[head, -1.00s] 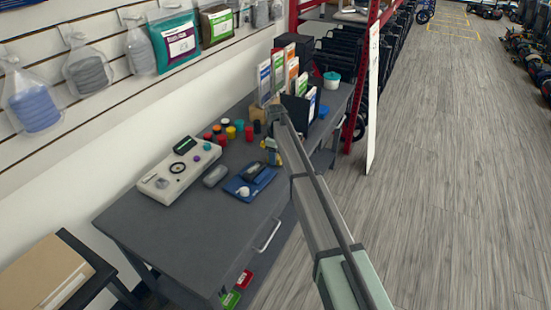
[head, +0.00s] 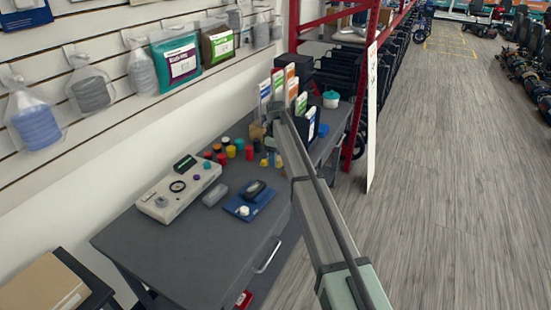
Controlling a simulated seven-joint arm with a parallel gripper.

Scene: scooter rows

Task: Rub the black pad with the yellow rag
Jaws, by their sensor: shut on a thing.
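The black pad (head: 256,188) appears to be the small dark piece on a blue tray (head: 238,209), beside a white knob, on the grey workbench. My gripper (head: 270,150) is at the far side of the tray, near the bench's right edge, mostly hidden by my own arm. Small yellow patches at its tip look like the yellow rag (head: 265,162), and the gripper appears shut on it. The rag is apart from the pad in the picture. The jaws are small and partly covered, so the exact grasp and height are hard to tell.
A white control box (head: 178,190) and a grey oval block (head: 215,195) lie left of the tray. Several coloured caps (head: 232,151) stand behind. Booklets (head: 290,90) and a teal-lidded pot (head: 331,99) are at the back. The bench front (head: 180,255) is clear.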

